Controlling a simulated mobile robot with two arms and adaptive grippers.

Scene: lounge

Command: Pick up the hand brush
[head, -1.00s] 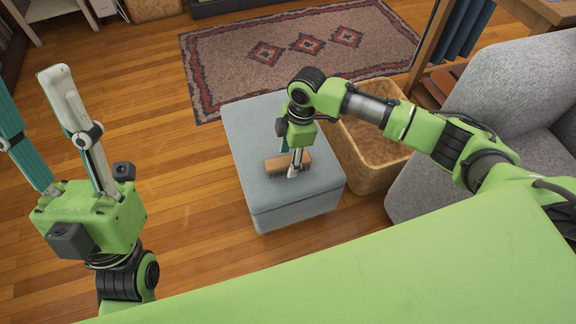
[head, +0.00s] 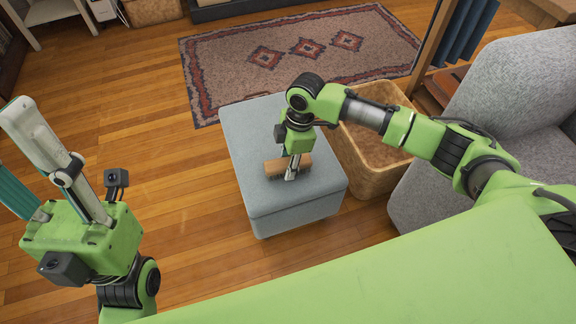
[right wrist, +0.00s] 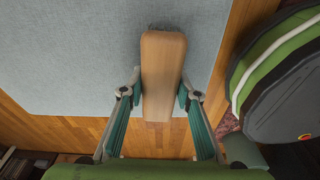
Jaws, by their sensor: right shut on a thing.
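The hand brush (head: 274,167) has a brown wooden back with darker bristles below. It is at the top of the grey-blue ottoman (head: 290,212); whether it touches the fabric is hard to tell. My right gripper (head: 291,174) points down and is shut on the middle of the brush. In the right wrist view the brush's wooden back (right wrist: 162,70) lies between the two fingers, one on each side. My left gripper (head: 12,142) is raised at the far left, open and empty, with its fingers apart.
A wicker basket (head: 362,176) stands right of the ottoman, under my right arm. A grey armchair (head: 500,95) is at the right. A patterned rug (head: 240,75) lies behind the ottoman. Wooden floor (head: 190,170) is free to the left.

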